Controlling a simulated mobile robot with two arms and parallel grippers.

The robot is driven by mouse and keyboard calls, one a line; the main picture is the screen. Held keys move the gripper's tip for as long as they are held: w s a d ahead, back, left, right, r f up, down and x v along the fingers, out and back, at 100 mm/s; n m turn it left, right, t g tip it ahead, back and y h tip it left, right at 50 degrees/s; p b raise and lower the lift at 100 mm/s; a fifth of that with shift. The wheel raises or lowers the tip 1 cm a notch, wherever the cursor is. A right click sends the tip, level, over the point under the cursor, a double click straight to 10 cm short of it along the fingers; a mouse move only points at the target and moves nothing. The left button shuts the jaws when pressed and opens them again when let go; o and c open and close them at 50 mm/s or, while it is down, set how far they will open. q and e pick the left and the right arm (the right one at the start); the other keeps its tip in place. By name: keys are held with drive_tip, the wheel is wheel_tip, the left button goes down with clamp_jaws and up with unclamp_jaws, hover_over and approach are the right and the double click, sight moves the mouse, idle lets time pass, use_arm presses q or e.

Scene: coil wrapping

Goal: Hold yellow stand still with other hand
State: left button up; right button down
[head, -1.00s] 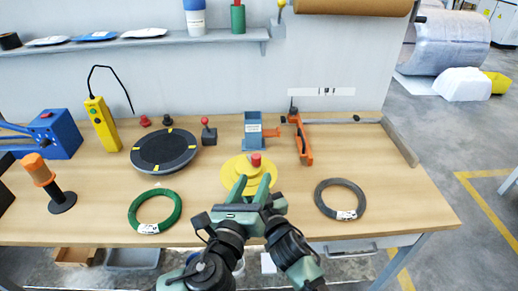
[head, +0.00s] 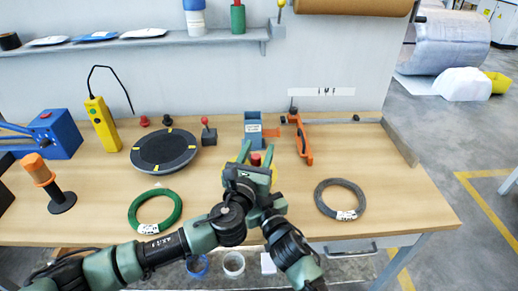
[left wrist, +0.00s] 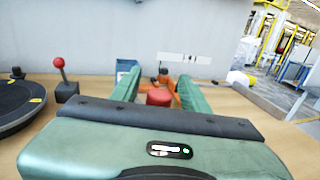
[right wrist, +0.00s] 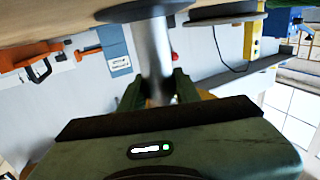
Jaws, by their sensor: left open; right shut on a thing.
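The yellow stand (head: 274,174) is mostly hidden in the head view behind my left gripper (head: 255,150). Its red knob (head: 255,159) shows between the left fingers. The left wrist view shows the red knob (left wrist: 158,97) between the two green fingers, which are open with gaps beside it. The right wrist picture is upside down. In the head view the right fingers are hidden behind the left gripper.
A green coil (head: 155,211) lies left and a grey coil (head: 340,199) right of the stand. A dark turntable (head: 164,151), a red-knobbed block (head: 208,136), a blue holder (head: 252,126) and an orange tool (head: 303,140) stand behind. The front right of the table (head: 405,215) is clear.

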use_arm(q)
drive_tip(key=shift+w+d, duration=0.15)
drive_tip(key=shift+w, duration=0.25)
clamp_jaws()
drive_tip(key=shift+y, duration=0.3)
drive_tip(key=n+y, duration=0.1)
drive_tip(key=y, duration=0.1)
drive_tip(key=n+y, duration=0.2)
drive_tip(key=a+n+y, duration=0.1)
drive_tip(key=y, duration=0.1)
drive_tip(key=shift+n+t+y, duration=0.3)
drive_tip(key=shift+t, duration=0.1)
drive_tip(key=shift+s+a+n+g+y, duration=0.1)
drive_tip(key=shift+a+n+g+y, duration=0.2)
drive_tip(key=shift+n+y, duration=0.7)
drive_tip(key=shift+w+a+n+g+y, duration=0.15)
drive_tip(key=shift+n+g+y, duration=0.4)
drive_tip(key=shift+y, duration=0.85)
drive_tip(key=shift+s+a+n+g+y, duration=0.15)
drive_tip(key=shift+a+n+g+y, duration=0.1)
drive_tip(key=shift+n+y, duration=0.8)
drive_tip(key=shift+y, duration=0.25)
